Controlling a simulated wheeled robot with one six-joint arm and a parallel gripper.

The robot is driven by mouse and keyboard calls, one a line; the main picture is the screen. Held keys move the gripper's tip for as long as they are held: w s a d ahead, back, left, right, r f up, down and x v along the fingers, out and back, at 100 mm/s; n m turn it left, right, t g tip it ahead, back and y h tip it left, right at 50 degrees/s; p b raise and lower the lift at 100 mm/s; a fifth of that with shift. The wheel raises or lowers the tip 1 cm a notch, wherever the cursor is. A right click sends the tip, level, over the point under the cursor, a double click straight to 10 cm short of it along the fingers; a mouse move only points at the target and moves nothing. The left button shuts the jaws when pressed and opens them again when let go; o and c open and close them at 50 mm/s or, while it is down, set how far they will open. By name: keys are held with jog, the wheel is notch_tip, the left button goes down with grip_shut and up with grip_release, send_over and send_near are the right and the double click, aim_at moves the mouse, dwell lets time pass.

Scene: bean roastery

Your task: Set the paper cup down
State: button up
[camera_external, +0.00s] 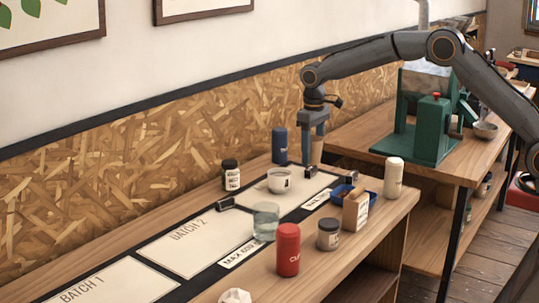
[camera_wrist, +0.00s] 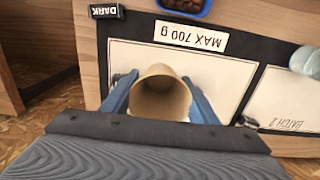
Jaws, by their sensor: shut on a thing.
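The brown paper cup (camera_external: 316,150) is held upright between the fingers of my gripper (camera_external: 312,160) in the external view, over the far right end of the dark mat (camera_external: 200,262). In the wrist view I look into its open mouth; the cup (camera_wrist: 160,97) sits between the two blue fingers of my gripper (camera_wrist: 160,88), which are shut on it. Below it is a pale panel (camera_wrist: 225,75) of the mat. The cup's base is hidden in the wrist view, and I cannot tell its exact height above the mat.
A dark jar (camera_external: 231,175), glass beaker (camera_external: 266,222), red canister (camera_external: 288,250), blue tray (camera_external: 343,194), paper bag (camera_external: 356,212) and cream canister (camera_external: 393,178) stand around the mat. The BATCH 2 panel is mostly bare.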

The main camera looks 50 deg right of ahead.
aim_at(312, 187)
jog(key=shift+f+p, duration=1.2)
jog(key=shift+f, duration=3.15)
jog(key=shift+f, duration=0.1)
jog(key=o, duration=1)
notch_tip(312, 187, up, 12)
jog(key=b, duration=0.3)
jog(key=shift+b, duration=0.35)
jog(key=shift+c, duration=0.2)
